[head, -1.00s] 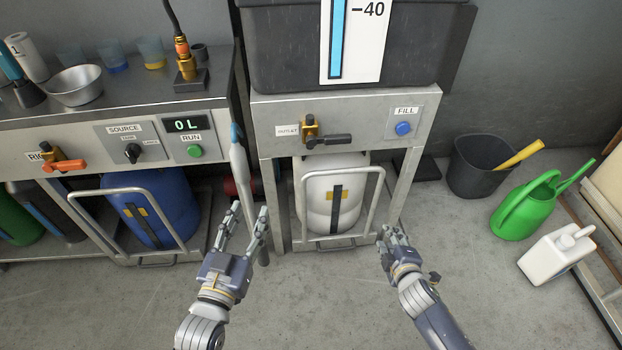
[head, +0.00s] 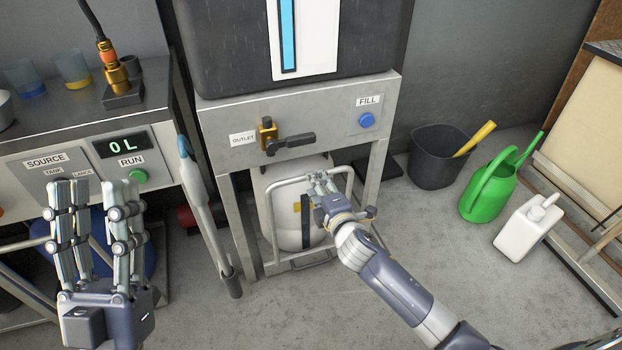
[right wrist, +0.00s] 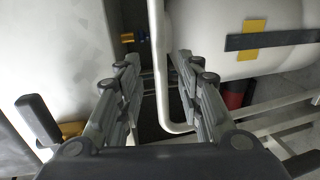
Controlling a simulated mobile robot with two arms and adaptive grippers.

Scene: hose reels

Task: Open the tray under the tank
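The tank (head: 225,45) is dark grey with a blue level strip and sits on a grey metal stand. Under it, the tray (head: 300,264) holds a white container (head: 287,225) with a dark strap. A pale hoop-shaped handle (head: 269,215) rises at the tray's front. My right gripper (head: 318,180) is at the upper right corner of this handle. In the right wrist view its fingers (right wrist: 160,85) are apart, with the handle's bent tube (right wrist: 160,60) between them and no clear grip on it. My left gripper (head: 97,188) is open and empty, in front of the left bench.
The stand carries an outlet valve (head: 288,142) and a blue FILL button (head: 366,120). A grey lance (head: 203,205) leans at the stand's left. A bucket (head: 437,165), green watering can (head: 485,192) and white jug (head: 527,228) stand right. The floor in front is clear.

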